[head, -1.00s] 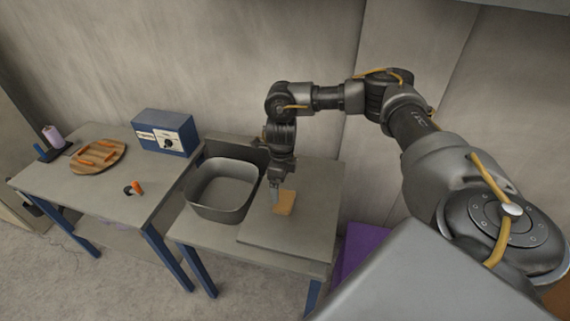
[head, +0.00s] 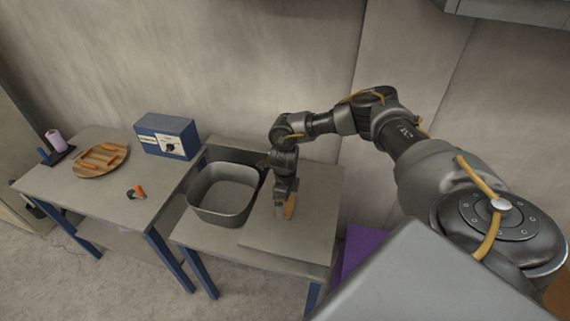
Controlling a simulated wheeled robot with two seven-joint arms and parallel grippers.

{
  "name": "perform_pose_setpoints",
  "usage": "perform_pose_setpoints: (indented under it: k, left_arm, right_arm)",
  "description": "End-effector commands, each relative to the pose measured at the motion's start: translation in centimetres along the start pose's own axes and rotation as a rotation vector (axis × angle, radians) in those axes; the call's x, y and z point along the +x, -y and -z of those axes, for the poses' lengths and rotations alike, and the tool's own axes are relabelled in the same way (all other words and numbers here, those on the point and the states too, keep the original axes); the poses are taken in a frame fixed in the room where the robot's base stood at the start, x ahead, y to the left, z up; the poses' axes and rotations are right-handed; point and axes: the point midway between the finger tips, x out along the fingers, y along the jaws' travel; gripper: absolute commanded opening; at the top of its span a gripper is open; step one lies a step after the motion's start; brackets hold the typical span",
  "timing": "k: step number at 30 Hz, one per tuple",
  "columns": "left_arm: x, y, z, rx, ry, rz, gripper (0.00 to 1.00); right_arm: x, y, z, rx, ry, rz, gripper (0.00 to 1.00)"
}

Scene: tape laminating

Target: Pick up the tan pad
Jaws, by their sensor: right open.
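The tan pad (head: 290,207) lies on the flat grey board on the right table. My right gripper (head: 282,212) points down over the pad and hides its left part. Its jaws are open. Whether the fingers touch the pad or straddle it I cannot tell. My left gripper is not in view.
A grey bin (head: 224,194) stands just left of the gripper. The grey board (head: 285,239) has bare room in front of the pad. The left table (head: 75,191) holds a blue box (head: 166,136), a round wooden plate (head: 101,160) with orange-handled items and a purple spool (head: 55,139).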

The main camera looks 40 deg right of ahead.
Motion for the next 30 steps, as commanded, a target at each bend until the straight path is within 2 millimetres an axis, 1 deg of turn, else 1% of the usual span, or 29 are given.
perform_pose_setpoints:
  k: [1, 3, 6, 9, 14, 17, 21, 24, 30]
  left_arm:
    - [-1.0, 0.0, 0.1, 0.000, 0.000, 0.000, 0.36]
    - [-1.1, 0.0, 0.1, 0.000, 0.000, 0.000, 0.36]
    - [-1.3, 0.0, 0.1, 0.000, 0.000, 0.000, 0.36]
    - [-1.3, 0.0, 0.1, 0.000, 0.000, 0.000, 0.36]
    - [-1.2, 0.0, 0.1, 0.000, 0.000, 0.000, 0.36]
    - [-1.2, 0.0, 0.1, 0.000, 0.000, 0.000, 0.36]
    - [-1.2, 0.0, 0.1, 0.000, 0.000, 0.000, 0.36]
    - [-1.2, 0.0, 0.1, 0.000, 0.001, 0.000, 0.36]
    - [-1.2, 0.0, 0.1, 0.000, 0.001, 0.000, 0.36]
  right_arm:
    - [0.3, 0.1, 0.1, 0.000, -0.004, 0.000, 1.00]
    - [1.5, 0.1, 0.1, 0.000, -0.003, -0.001, 1.00]
    - [2.5, 0.1, 0.1, 0.000, -0.002, -0.001, 1.00]
    - [2.9, 0.1, 0.0, 0.000, 0.000, 0.000, 1.00]
    - [3.0, 0.1, 0.0, -0.001, 0.001, 0.000, 1.00]
    - [3.0, 0.1, 0.0, -0.001, 0.001, 0.000, 0.90]
    - [3.0, 0.1, 0.0, -0.001, 0.001, 0.000, 0.71]
    - [2.9, 0.1, 0.0, 0.000, 0.001, 0.000, 0.59]
    - [2.9, 0.1, 0.0, 0.000, 0.001, 0.000, 0.59]
